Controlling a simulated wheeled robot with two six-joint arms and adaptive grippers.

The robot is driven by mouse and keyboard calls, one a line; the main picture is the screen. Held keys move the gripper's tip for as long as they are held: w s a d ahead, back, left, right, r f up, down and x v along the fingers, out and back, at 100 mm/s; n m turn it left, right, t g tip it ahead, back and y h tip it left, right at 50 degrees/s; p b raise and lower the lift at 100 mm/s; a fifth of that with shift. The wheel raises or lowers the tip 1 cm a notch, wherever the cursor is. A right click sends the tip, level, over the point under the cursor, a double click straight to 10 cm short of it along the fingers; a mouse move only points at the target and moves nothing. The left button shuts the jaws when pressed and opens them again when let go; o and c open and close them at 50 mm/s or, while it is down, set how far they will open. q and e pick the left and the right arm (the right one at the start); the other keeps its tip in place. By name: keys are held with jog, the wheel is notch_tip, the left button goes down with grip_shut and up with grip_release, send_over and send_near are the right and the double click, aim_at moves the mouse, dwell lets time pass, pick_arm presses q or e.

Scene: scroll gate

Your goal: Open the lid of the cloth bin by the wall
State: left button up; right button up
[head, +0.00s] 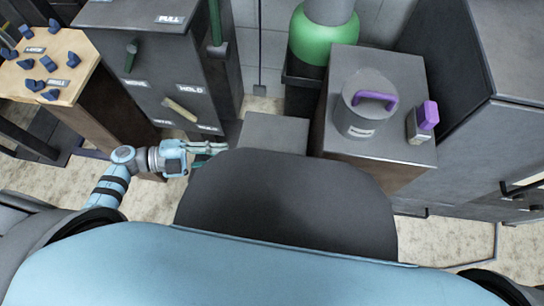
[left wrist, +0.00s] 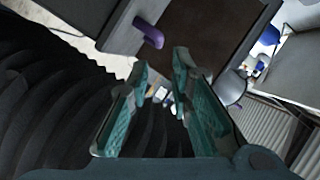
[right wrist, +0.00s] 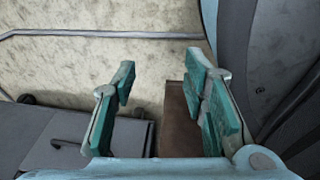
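A low grey box with a flat, closed top (head: 274,131) stands near the middle of the head view, partly hidden by my own body; it may be the cloth bin, but I cannot read a label on it. My left gripper (head: 218,149) is just left of this box, apart from it as far as I can tell. In the left wrist view its fingers (left wrist: 161,66) are spread with nothing between them. My right gripper shows only in the right wrist view (right wrist: 161,66), open and empty above the floor.
A cabinet (head: 176,75) with labels and handles stands left of the box. On the right, a stand (head: 391,151) holds a grey canister (head: 362,117) with a purple handle. A green rounded container (head: 322,40) is behind. A wooden table (head: 62,82) with blue pieces is far left.

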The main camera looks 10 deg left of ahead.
aim_at(265, 154)
pick_arm(q)
jog(key=shift+g, duration=0.3)
jog(key=b+x, duration=0.1)
jog(key=x, duration=0.5)
jog(key=b+x, duration=0.1)
jog(key=x, duration=0.6)
jog(key=shift+s+d+r, duration=0.1)
jog(key=shift+s+r, duration=0.1)
jog(key=shift+s, duration=0.05)
jog(key=shift+w+d+f, duration=0.1)
jog(key=shift+w+d, duration=0.1)
jog(key=shift+d, duration=0.4)
pick_arm(e)
jog(key=shift+t, duration=0.3)
jog(key=w, duration=0.1)
jog(key=w+a, duration=0.1)
jog(key=w, duration=0.2)
jog(key=shift+a+f, duration=0.2)
jog(key=shift+f, duration=0.15)
pick_arm(q)
jog(key=shift+c, duration=0.2)
grip_shut()
pick_arm(e)
jog(key=shift+a, duration=0.1)
